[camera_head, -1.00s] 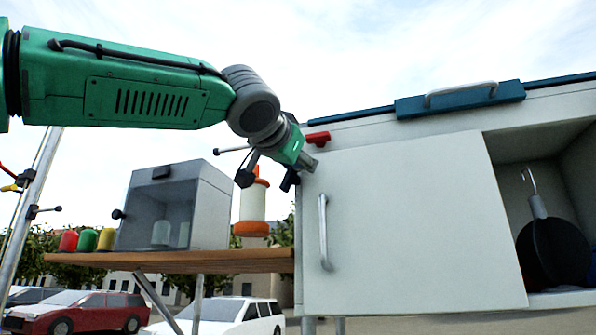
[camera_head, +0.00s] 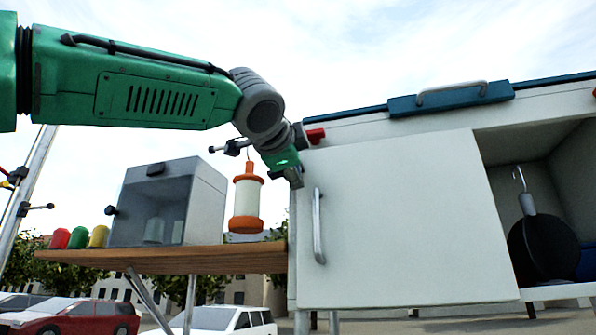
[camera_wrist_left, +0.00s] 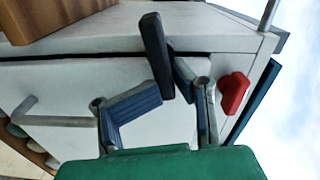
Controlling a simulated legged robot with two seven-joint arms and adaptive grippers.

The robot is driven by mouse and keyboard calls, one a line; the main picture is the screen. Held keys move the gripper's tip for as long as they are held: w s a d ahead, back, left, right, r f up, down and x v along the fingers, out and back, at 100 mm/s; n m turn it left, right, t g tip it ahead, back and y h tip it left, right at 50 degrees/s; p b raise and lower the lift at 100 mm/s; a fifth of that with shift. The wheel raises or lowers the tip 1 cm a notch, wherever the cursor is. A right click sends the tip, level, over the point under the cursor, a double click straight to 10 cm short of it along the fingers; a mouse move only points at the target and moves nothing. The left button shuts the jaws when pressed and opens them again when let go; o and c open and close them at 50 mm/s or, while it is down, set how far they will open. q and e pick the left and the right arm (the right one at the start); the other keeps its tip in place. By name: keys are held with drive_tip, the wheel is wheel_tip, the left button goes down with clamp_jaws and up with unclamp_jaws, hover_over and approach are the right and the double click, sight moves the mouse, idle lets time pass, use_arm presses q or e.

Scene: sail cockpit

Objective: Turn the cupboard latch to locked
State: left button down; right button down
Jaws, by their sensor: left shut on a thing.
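The cupboard's white door (camera_head: 410,225) is closed flat, with a metal bar handle (camera_head: 319,226) near its left edge. My left gripper (camera_head: 292,175) is at the door's upper left corner. In the left wrist view my left gripper (camera_wrist_left: 169,84) is closed in on the lower end of a black lever (camera_wrist_left: 152,42), which looks like the latch. The lever lies at a slant across the cupboard's edge beside the door. In the head view the latch is largely hidden by the gripper. My right gripper is not in view.
A white and orange lantern (camera_head: 247,200) hangs just left of the gripper. A wooden shelf (camera_head: 190,260) bears a grey box (camera_head: 170,205). An open compartment at right holds a black pan (camera_head: 542,246).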

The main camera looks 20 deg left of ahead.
use_arm(q)
drive_tip(key=shift+s+a+r+m, duration=0.1)
drive_tip(key=shift+r+m, duration=0.05)
drive_tip(key=shift+m, duration=0.4)
drive_tip(key=shift+a+r+m, duration=0.1)
drive_tip(key=shift+m, duration=0.45)
drive_tip(key=shift+r, duration=0.1)
drive_tip(key=c, duration=1.6)
unclamp_jaws()
drive_tip(key=shift+d, duration=0.1)
drive_tip(key=shift+o, duration=0.2)
drive_tip(key=shift+s, duration=0.2)
drive_tip(key=shift+w+f, duration=0.15)
drive_tip(key=shift+f, duration=0.1)
drive_tip(key=shift+d+f, duration=0.1)
drive_tip(key=shift+f, duration=0.05)
drive_tip(key=s, duration=1.2)
drive_tip(key=shift+a, duration=0.25)
